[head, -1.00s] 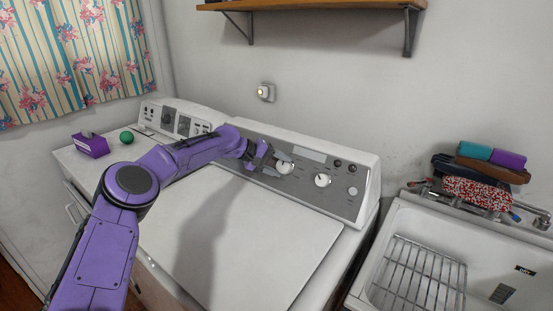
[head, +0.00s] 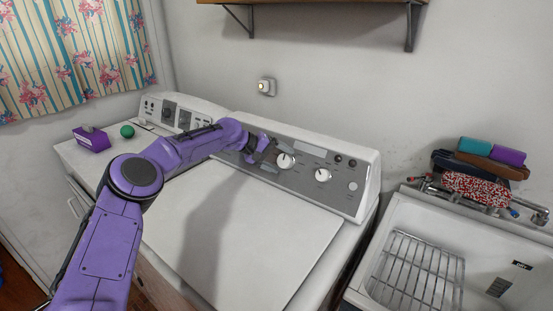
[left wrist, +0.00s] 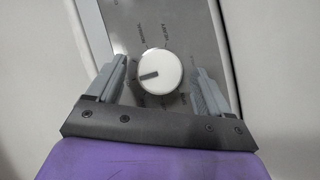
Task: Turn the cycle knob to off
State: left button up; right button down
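The washer's control panel (head: 305,170) carries two white round knobs, a left one (head: 286,160) and a right one (head: 323,175). I cannot read which is the cycle knob. My left gripper (head: 270,156) is open just left of the left knob in the head view. In the left wrist view a white knob (left wrist: 160,72) sits between the spread fingers (left wrist: 158,88), with clear gaps on both sides. Its dark pointer mark points left and slightly down. Small labels ring it, mostly too blurred to read. My right gripper is not in view.
The washer lid (head: 235,225) is bare. A second appliance (head: 180,115) stands to the left, with a purple box (head: 91,140) and a green ball (head: 127,131) nearby. A sink with a wire rack (head: 418,270) is at right. A shelf (head: 320,3) hangs above.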

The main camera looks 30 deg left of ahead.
pick_arm(q)
jog(key=shift+s+a+r, duration=0.1)
jog(key=shift+s+a, duration=0.05)
jog(key=b+v, duration=0.1)
jog(key=v, duration=0.9)
jog(key=shift+b, duration=0.4)
jog(key=shift+r, duration=0.1)
